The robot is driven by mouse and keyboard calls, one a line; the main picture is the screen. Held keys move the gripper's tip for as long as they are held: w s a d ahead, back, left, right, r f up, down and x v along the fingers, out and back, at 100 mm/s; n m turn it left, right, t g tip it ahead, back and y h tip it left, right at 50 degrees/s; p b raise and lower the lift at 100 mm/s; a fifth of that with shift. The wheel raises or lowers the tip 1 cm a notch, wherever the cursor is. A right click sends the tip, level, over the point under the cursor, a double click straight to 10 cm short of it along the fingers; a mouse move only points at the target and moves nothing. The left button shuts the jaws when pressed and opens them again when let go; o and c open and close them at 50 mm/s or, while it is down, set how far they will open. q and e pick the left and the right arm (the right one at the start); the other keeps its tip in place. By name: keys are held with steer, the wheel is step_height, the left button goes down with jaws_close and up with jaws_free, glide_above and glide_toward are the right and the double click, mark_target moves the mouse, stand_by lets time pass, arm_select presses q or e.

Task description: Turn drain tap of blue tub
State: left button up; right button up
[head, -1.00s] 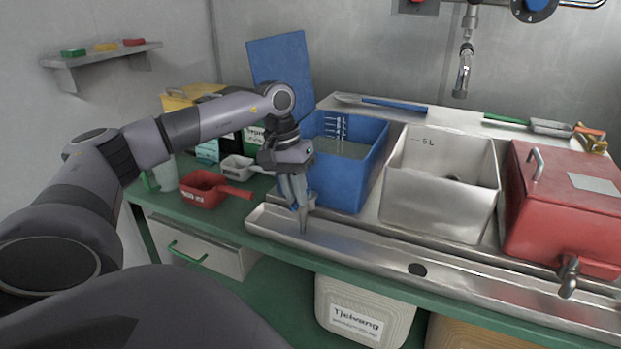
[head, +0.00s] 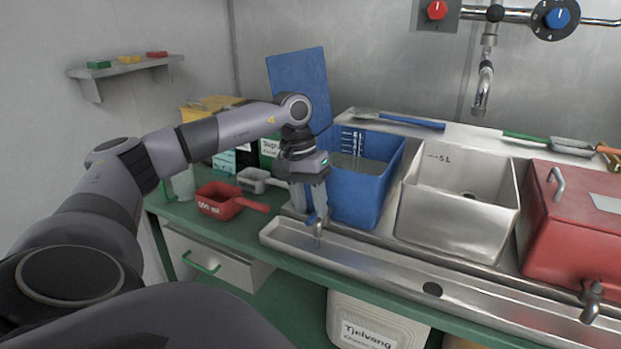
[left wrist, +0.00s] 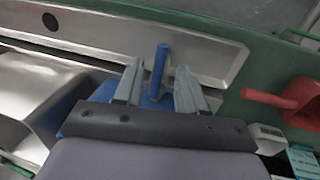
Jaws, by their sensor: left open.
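The blue tub (head: 372,185) stands at the left end of the metal sink top, with some grey content inside. Its drain tap, with a blue lever (left wrist: 160,68) and a metal spout (head: 318,231), is at its front left over the drain channel. My left gripper (head: 307,209) points down at the tub's front, open. In the left wrist view, its two fingers (left wrist: 160,80) stand on either side of the blue lever, with visible gaps. The lever's lower part is partly hidden by the gripper in the head view. My right gripper is not in view.
A steel tub (head: 455,215) and a red lidded tub (head: 570,240) with a metal tap (head: 591,300) stand to the right. A red scoop (head: 222,202) lies on the green counter to the left. The metal channel (head: 400,272) runs along the front.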

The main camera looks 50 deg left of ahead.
arm_select(q)
step_height(320, 180, up, 6)
steer(key=a, duration=0.1)
steer(key=shift+s+r, duration=0.15)
steer(key=shift+s, duration=0.1)
stand_by(0.4)
